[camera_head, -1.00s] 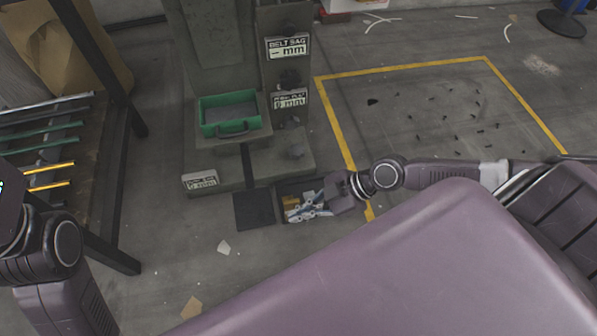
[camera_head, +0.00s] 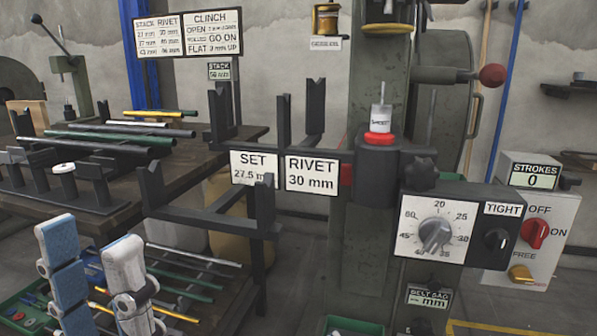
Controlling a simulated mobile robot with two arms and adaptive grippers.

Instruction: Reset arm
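My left gripper (camera_head: 93,243) shows at the lower left of the head view, fingers pointing up. Its two blue-padded fingers stand apart with a clear gap and nothing held between them. It is in front of the bench and the lower rack of rods, touching neither as far as I can see. My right arm and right gripper are out of view. The rivet press (camera_head: 375,180) stands upright right of centre, well away from my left gripper.
A bench with rods (camera_head: 110,137) is at the left. A black V-support (camera_head: 265,150) with SET and RIVET signs reaches left from the press. A dial box (camera_head: 437,230) and a switch box (camera_head: 530,225) are at the right. A green tray (camera_head: 355,326) sits at the bottom.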

